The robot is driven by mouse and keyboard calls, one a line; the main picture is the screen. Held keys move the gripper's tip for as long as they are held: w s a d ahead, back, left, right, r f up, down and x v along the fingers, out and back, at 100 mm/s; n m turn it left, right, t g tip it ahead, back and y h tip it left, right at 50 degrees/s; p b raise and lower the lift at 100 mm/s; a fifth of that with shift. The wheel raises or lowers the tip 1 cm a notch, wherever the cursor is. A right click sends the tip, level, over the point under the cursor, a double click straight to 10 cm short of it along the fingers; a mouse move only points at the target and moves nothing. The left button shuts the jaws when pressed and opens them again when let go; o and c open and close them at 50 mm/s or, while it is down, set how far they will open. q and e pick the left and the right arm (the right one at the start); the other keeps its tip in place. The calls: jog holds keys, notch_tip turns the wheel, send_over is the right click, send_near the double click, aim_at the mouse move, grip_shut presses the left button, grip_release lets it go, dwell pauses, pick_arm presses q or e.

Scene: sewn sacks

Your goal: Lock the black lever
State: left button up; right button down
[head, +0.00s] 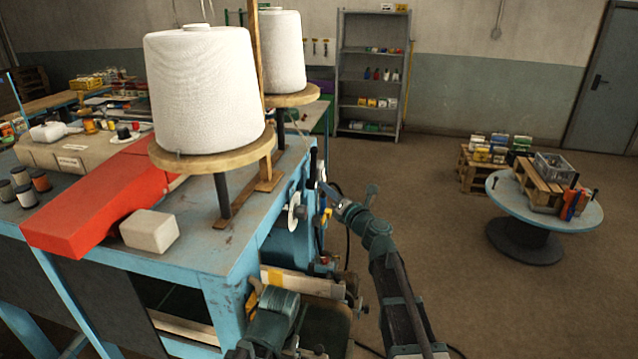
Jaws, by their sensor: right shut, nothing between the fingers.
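My right gripper (326,188) reaches up from the bottom to the right side of the blue machine table. It is shut and empty, with its tips by the table's side fittings. A slim black upright piece (314,162), which looks like the black lever, stands at the table's right edge just above and left of the fingertips. I cannot tell whether they touch, or whether the lever is locked. My left gripper is not clearly in view.
The blue table (215,255) carries two large white thread cones (200,90) on wooden discs, a red beam (90,215) and a pale block (149,230). A white disc (294,211) is on its right side. A round table (500,200) stands right; floor between is clear.

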aim_at(313, 169)
pick_arm(q)
notch_tip(313, 169, down, 7)
jog(key=b, duration=0.5)
notch_tip(313, 169, up, 6)
jog(key=p, duration=0.5)
jog(key=shift+f+p, duration=0.25)
jog(key=shift+p, duration=0.1)
pick_arm(e)
jog(key=w+a+r+m+t+y, duration=0.1)
jog(key=w+r+m, duration=0.3)
jog(key=w, duration=0.4)
jog(key=shift+w+a+m+t+y, duration=0.25)
jog(key=shift+a+m+t+y, duration=0.25)
jog(key=shift+m, duration=0.3)
jog(key=shift+w, duration=0.1)
